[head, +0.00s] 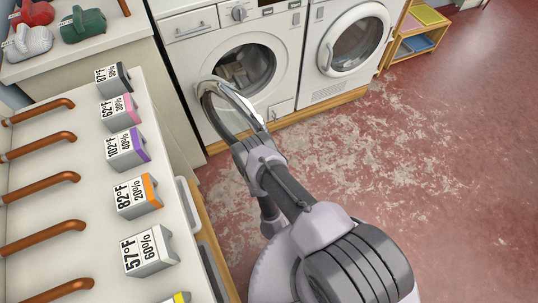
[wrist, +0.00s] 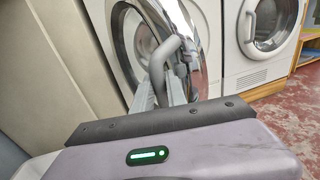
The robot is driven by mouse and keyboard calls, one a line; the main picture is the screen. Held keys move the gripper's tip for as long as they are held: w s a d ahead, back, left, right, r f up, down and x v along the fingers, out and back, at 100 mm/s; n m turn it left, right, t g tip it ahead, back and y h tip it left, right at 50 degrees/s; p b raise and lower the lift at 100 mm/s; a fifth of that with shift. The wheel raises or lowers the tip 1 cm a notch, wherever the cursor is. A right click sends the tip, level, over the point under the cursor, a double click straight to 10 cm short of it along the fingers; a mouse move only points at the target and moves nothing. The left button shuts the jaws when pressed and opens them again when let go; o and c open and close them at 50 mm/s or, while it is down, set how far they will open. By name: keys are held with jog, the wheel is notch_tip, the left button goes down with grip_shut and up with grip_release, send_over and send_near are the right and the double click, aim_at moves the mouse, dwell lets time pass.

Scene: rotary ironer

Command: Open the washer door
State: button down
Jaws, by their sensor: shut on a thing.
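The washer (head: 283,68) is the white front-loader at the left of a pair. Its round chrome-rimmed door (head: 216,112) stands swung out from the front, seen nearly edge-on, and the drum opening (head: 245,68) shows light cloth inside. My gripper (wrist: 160,88) is shut on the grey door handle (wrist: 162,58) in the wrist view, with a finger on each side of it. The door's chrome rim (wrist: 183,22) is just behind the handle there. In the head view my arm reaches up to the door, and the handle is hidden.
A second white machine (head: 352,90) with a closed round door stands to the right. A counter (head: 85,185) with labelled blocks and copper pipes runs along the left. A wooden shelf (head: 412,45) is at the back right. The worn red floor (head: 440,170) is clear.

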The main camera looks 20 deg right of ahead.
jog(key=shift+a, duration=0.7)
jog(key=c, duration=1.3)
grip_release()
jog(key=shift+c, duration=0.2)
jog(key=shift+d, duration=0.15)
